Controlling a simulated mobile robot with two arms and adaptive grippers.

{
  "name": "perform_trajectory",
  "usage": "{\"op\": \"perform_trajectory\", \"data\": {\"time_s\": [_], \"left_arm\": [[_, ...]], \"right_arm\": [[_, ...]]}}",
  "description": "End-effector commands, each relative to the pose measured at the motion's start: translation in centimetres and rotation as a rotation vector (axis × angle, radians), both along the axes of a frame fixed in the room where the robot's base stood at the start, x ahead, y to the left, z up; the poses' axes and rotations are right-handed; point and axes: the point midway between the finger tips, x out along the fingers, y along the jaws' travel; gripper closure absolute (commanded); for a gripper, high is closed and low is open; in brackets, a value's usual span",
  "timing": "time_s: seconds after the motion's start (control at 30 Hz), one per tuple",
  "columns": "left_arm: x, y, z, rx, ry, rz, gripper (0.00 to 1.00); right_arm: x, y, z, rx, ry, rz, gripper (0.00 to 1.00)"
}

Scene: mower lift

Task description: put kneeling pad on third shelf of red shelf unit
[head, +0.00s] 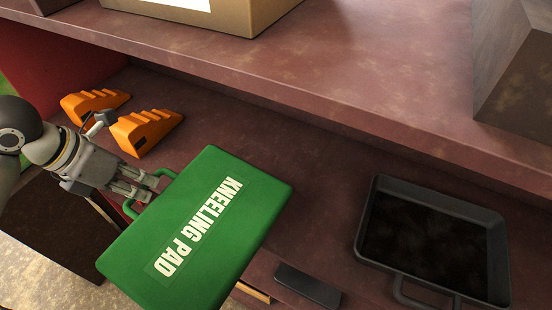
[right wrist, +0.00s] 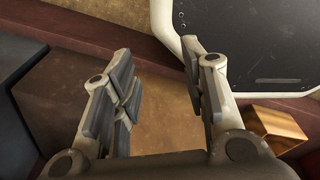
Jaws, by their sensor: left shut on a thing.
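The green kneeling pad (head: 215,215), with white lettering, is in the middle of the head view. My left gripper (head: 140,188) comes in from the left and is shut on the pad's green handle (head: 150,190). The pad is tilted in the picture and overlaps the lower shelf board of the red shelf unit (head: 262,135); I cannot tell whether it touches the board. My right gripper (right wrist: 160,100) shows in the right wrist view with its two fingers apart and nothing between them.
Two orange stepped wedges (head: 148,130) stand at the left on the board. A black tray (head: 435,240) and a dark flat object (head: 307,286) are at the right. A cardboard box (head: 215,15) and a brown block (head: 515,75) stand above. Bare board lies behind the pad.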

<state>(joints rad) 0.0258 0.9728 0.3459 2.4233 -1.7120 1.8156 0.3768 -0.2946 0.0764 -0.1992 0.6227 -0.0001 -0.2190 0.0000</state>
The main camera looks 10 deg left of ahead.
Motion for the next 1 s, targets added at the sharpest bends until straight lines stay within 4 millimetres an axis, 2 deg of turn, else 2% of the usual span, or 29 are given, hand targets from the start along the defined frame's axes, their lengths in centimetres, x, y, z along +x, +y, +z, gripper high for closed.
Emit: {"op": "perform_trajectory", "data": {"time_s": [0.17, 0.47, 0.8, 1.0], "left_arm": [[0.9, 0.0, 0.5, -0.007, 0.0, 0.045, 1.0], [5.6, -1.9, 0.8, -0.008, -0.003, 0.041, 1.0], [14.0, -5.0, 0.7, -0.01, 0.001, 0.04, 1.0], [17.9, -6.3, 0.5, -0.008, 0.001, 0.041, 1.0]], "right_arm": [[-0.1, 0.0, 0.7, 0.0, 0.002, 0.001, 0.6], [-1.2, 0.0, 3.1, -0.001, 0.017, 0.002, 0.6], [-0.9, -0.2, 6.4, -0.002, 0.014, 0.003, 0.6], [-0.7, -0.3, 7.7, -0.004, 0.011, 0.003, 0.6]]}}
